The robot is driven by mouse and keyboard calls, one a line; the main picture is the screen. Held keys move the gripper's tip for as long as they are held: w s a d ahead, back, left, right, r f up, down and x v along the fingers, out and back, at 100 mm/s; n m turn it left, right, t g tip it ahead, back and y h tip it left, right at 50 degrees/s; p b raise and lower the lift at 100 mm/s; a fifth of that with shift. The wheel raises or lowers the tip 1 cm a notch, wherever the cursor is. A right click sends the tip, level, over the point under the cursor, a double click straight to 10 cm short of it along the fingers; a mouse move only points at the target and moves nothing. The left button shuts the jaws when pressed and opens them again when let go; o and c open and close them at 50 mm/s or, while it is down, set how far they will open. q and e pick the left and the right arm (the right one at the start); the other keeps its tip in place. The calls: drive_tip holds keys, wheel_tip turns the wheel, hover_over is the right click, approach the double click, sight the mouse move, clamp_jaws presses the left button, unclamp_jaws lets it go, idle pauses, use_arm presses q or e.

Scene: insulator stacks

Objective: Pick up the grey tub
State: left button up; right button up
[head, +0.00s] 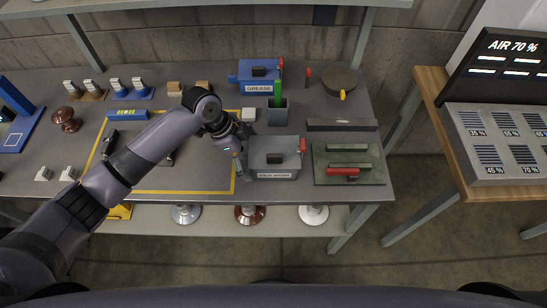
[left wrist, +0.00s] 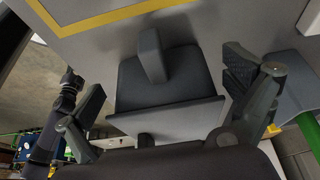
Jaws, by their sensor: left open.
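The grey tub (head: 262,162) is a box with a dark handle on top, a pale label on its front and a red part at its right side. It stands on the bench, right of the yellow-lined area. My left gripper (head: 244,158) is at the tub's left side. I cannot tell how far the fingertips are above the bench. My right gripper is not in view.
A grey cup (head: 278,117) with a green-handled tool stands just behind the tub. A blue grease tub (head: 257,87) is further back. A green mat (head: 322,177) with a red tool is on the right. The bench's front edge is close in front of the tub.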

use_arm(q)
drive_tip(key=shift+f, duration=0.15)
drive_tip(key=shift+c, duration=0.5)
drive_tip(key=c, duration=1.1)
drive_tip(key=shift+o, duration=0.2)
drive_tip(key=shift+d, duration=0.1)
